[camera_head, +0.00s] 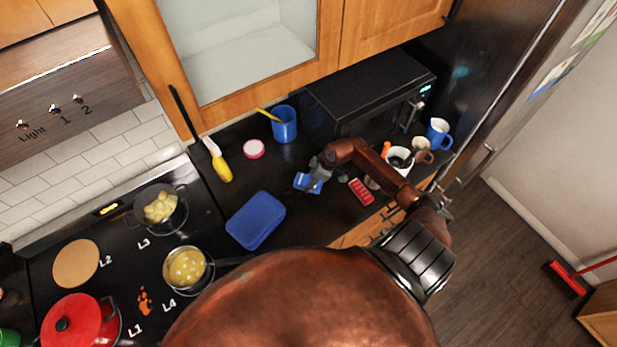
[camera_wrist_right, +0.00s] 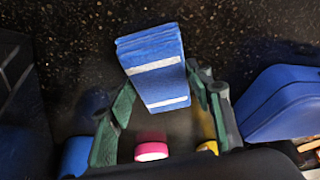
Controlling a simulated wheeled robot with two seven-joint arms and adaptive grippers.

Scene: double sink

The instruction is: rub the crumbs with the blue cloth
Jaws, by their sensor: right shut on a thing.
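The blue cloth (camera_head: 308,183), folded with white stripes, is in my right gripper (camera_head: 316,174) over the black counter, in front of the microwave. In the right wrist view the cloth (camera_wrist_right: 158,70) sits between the two green-padded fingers of my right gripper (camera_wrist_right: 165,95), which is shut on it. Whether the cloth touches the counter is unclear. Small orange crumbs (camera_head: 144,301) lie on the black cooktop between the L1 and L4 marks, well to the left of the cloth. My left gripper is not in view.
A blue box (camera_head: 256,220) lies between cloth and cooktop. A pot (camera_head: 188,268) stands right of the crumbs, a red lidded pot (camera_head: 78,322) left. A blue mug (camera_head: 285,125) and pink-rimmed dish (camera_head: 254,149) stand behind. A red tray (camera_head: 361,191) and cups are at right.

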